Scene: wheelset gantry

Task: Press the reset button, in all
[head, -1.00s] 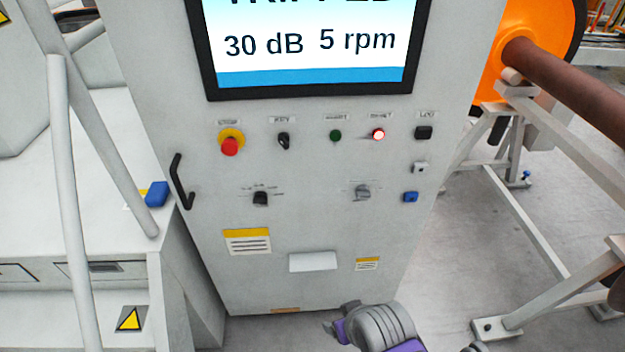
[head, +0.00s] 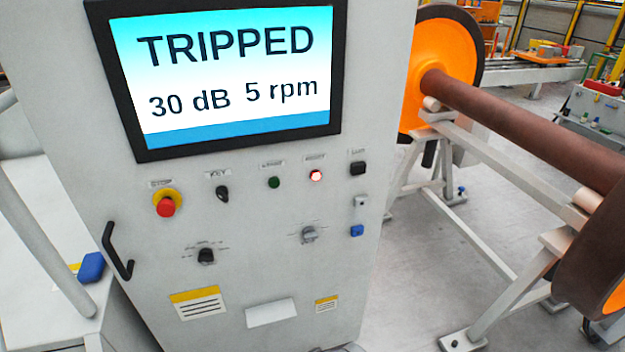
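The reset button (head: 316,176) is a small round button, lit red-white, under a small label on the grey control cabinet (head: 270,285). The screen (head: 232,72) above reads TRIPPED, 30 dB, 5 rpm. Neither of my grippers is in the head view, so I cannot see whether they are open or shut.
The panel also holds a red stop button (head: 166,206), a key switch (head: 222,193) and two rotary knobs. A black handle (head: 118,251) sticks out at left. A wheelset axle (head: 520,130) on a grey stand is at right. Floor (head: 405,275) between them is clear.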

